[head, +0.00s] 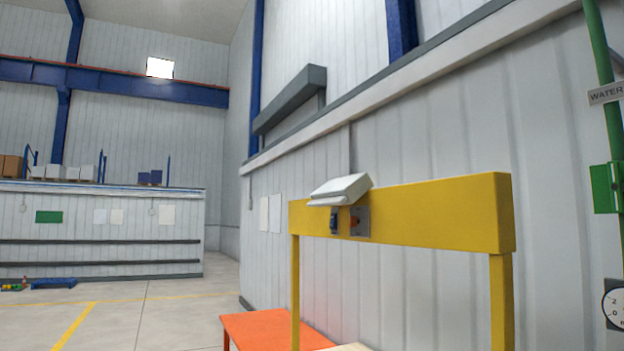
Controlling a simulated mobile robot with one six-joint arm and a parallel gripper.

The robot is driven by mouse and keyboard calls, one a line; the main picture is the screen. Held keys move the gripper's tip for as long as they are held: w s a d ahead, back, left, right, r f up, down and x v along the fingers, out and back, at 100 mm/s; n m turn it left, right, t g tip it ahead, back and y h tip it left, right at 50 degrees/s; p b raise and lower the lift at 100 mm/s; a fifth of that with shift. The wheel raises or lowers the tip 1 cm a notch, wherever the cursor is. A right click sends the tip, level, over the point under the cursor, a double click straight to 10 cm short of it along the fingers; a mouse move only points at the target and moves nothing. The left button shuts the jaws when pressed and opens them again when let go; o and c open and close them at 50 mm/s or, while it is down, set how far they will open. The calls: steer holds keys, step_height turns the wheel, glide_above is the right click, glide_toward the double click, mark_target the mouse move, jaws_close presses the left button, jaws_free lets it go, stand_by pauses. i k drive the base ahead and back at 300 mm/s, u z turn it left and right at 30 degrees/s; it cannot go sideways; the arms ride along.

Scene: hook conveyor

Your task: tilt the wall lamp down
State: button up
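A white, box-shaped lamp head (341,188) is mounted at the left end of a yellow crossbeam (440,215). It looks like the wall lamp. Its top slopes, with the right side higher than the left in the picture. Below it are a small dark bracket (333,221) and a grey plate (361,221) with an orange-brown part on the beam's face. The lamp's underside is mostly hidden from this angle. My gripper is not in view.
Yellow posts (501,300) carry the beam. An orange table (268,328) stands low behind the left post. A green pipe (604,90) with a WATER sign (606,94) and a gauge (615,304) are at the right. Open floor (150,320) lies left.

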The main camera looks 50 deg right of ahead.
mark_target(347, 190)
steer(key=i, duration=0.95)
steer(key=z, duration=0.05)
